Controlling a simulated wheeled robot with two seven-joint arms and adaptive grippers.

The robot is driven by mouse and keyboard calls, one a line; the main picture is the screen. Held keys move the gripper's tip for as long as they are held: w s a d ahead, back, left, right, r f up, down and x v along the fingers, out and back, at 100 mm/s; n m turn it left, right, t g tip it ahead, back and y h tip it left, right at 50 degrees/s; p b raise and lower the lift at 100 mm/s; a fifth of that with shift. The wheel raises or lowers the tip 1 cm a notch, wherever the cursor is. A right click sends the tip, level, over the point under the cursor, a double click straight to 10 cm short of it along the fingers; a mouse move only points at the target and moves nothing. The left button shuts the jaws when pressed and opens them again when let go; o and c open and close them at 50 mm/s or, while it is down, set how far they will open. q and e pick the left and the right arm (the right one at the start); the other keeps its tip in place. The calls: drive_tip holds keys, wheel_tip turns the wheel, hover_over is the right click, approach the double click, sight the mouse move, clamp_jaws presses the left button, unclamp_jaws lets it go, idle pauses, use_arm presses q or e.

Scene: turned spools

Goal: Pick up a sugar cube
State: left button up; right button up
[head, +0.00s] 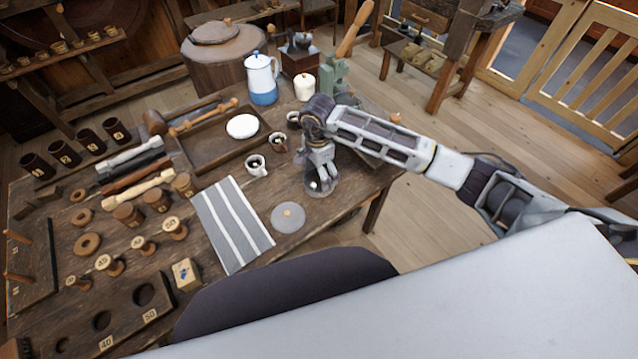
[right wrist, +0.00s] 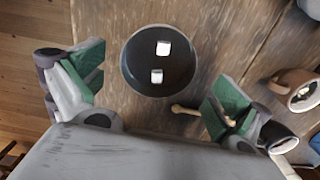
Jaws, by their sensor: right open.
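Two white sugar cubes lie in a dark round bowl in the right wrist view, one farther (right wrist: 163,48) and one nearer (right wrist: 156,76). The bowl (right wrist: 130,78) stands on the wooden table. In the head view the bowl (head: 322,189) is near the table's right edge, partly hidden by my gripper, with a white cube (head: 314,186) showing. My right gripper (head: 320,160) is over the bowl; in the right wrist view its green-padded fingers (right wrist: 157,88) are spread apart with nothing between the pads. My left gripper is out of view.
A grey disc with a knob (head: 288,216) and a striped cloth (head: 233,223) lie near the bowl. A small cup (head: 256,165) and a brown cup (right wrist: 297,91) stand close by. A small light-brown piece (right wrist: 185,109) lies beside the bowl. A blue-white pot (head: 262,80) stands behind.

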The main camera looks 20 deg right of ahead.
sight(319, 184)
drive_tip(key=shift+d+f+p, duration=0.2)
drive_tip(key=shift+f+p, duration=0.1)
drive_tip(key=shift+f, duration=2.05)
drive_tip(key=c, duration=0.9)
